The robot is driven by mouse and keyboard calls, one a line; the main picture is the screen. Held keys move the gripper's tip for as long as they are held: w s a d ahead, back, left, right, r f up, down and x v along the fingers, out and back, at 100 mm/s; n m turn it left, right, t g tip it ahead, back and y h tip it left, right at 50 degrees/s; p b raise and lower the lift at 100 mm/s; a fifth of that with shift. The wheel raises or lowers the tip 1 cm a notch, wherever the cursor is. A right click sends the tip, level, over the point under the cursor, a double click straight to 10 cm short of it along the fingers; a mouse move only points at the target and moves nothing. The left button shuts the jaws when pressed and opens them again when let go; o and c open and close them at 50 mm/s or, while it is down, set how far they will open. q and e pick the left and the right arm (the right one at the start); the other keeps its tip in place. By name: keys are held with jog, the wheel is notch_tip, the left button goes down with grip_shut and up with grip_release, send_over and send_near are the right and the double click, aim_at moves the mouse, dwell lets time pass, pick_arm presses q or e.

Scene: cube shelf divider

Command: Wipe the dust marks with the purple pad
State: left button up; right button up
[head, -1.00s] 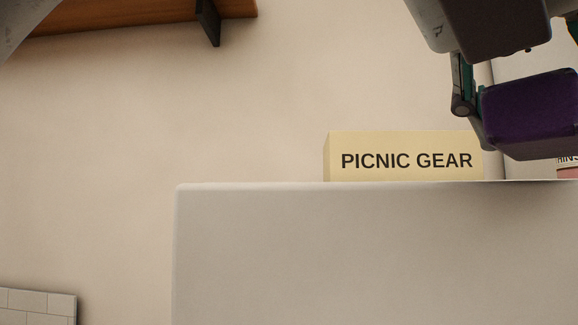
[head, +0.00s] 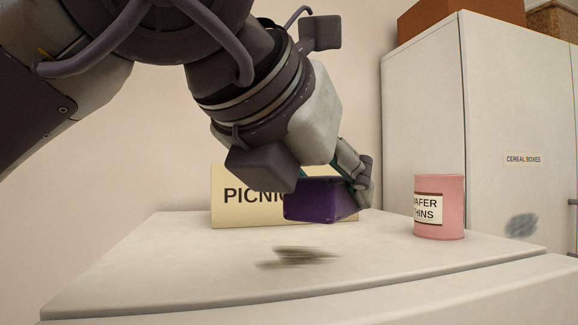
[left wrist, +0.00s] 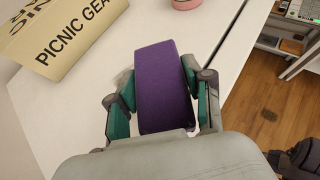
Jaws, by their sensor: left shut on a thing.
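The purple pad (head: 315,200) is between the fingers of my left gripper (head: 335,188), held above the white top (head: 160,265). In the left wrist view the pad (left wrist: 160,75) sits between both green-lined fingers (left wrist: 163,98). A dark, streaky dust mark (head: 297,257) lies on the white top, in front of and below the pad, which appears apart from it. A grey mark (head: 521,225) shows on the tall cabinet's face. My right gripper is not in view.
A cream box marked PICNIC GEAR (head: 228,205) stands behind the pad, partly hidden. A pink can (head: 452,208) stands to the right. The tall white cabinet (head: 422,120) rises behind it. The white top's front is clear. Wooden floor (left wrist: 245,130) lies beyond its edge.

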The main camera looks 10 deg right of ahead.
pick_arm(q)
jog(key=w+f, duration=0.1)
jog(key=w, duration=0.1)
jog(key=w+f, duration=0.2)
jog(key=w, duration=0.1)
jog(key=w+f, duration=0.2)
jog(key=w, duration=0.1)
jog(key=shift+w+a+b, duration=0.2)
jog(key=shift+a+b, duration=0.05)
jog(key=shift+b, duration=0.1)
jog(key=shift+w+f, duration=0.2)
jog(key=shift+w, duration=0.6)
jog(key=shift+f+b, duration=0.65)
jog(key=shift+b, duration=0.2)
jog(key=shift+s, duration=0.15)
